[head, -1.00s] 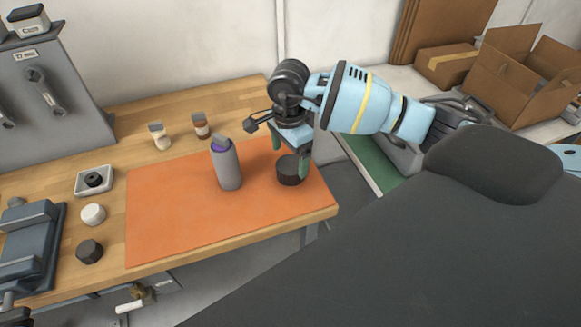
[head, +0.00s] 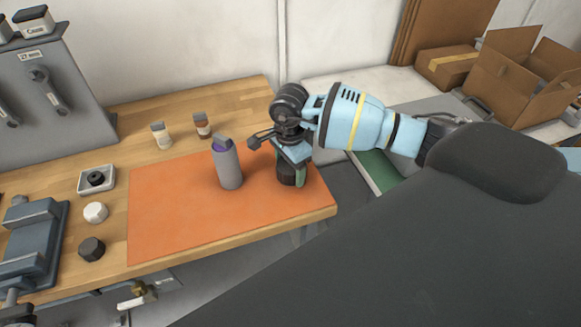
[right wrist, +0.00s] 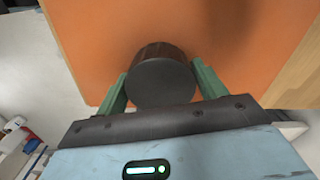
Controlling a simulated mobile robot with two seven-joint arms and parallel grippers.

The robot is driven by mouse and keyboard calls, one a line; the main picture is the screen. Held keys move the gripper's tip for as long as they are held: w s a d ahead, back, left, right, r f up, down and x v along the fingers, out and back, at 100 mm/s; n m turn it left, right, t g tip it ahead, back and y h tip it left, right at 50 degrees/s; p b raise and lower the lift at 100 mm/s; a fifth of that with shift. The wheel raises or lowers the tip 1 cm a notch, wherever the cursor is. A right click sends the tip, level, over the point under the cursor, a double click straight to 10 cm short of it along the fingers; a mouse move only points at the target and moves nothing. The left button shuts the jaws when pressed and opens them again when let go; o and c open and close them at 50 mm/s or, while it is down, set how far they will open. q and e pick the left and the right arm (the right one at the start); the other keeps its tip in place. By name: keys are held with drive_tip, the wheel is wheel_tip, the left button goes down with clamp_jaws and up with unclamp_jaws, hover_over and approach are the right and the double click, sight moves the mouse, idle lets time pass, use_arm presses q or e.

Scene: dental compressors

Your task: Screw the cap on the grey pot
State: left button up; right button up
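The grey pot (head: 229,170) is a tall grey cylinder standing upright on the orange mat (head: 170,220). Purple shows at its top, with a small tilted grey piece there. A dark round cap (right wrist: 161,84), also in the head view (head: 287,176), is on the mat to the right of the pot. My right gripper (right wrist: 160,78) is lowered over this cap, with one green finger on each side. The fingers look close against its sides, but I cannot tell whether they press on it. My left gripper is not in view.
A white cap (head: 95,212) and another dark cap (head: 91,248) lie left of the mat, near a small tray (head: 96,179) and a blue-grey vise-like device (head: 33,245). Two small bottles (head: 160,135) (head: 202,126) stand behind the mat. The mat's left half is clear.

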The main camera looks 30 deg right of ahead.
drive_tip(key=c, duration=0.6)
drive_tip(key=shift+o, duration=0.2)
drive_tip(key=shift+r, duration=0.1)
drive_tip(key=shift+r, duration=0.45)
wheel_tip(320, 180, up, 2)
drive_tip(key=shift+r, duration=0.15)
drive_tip(key=s+a, duration=0.1)
drive_tip(key=s, duration=0.6)
drive_tip(key=s+a+r, duration=0.1)
drive_tip(key=s+a, duration=0.1)
drive_tip(key=s, duration=0.6)
drive_tip(key=shift+s+a+r+b, duration=0.3)
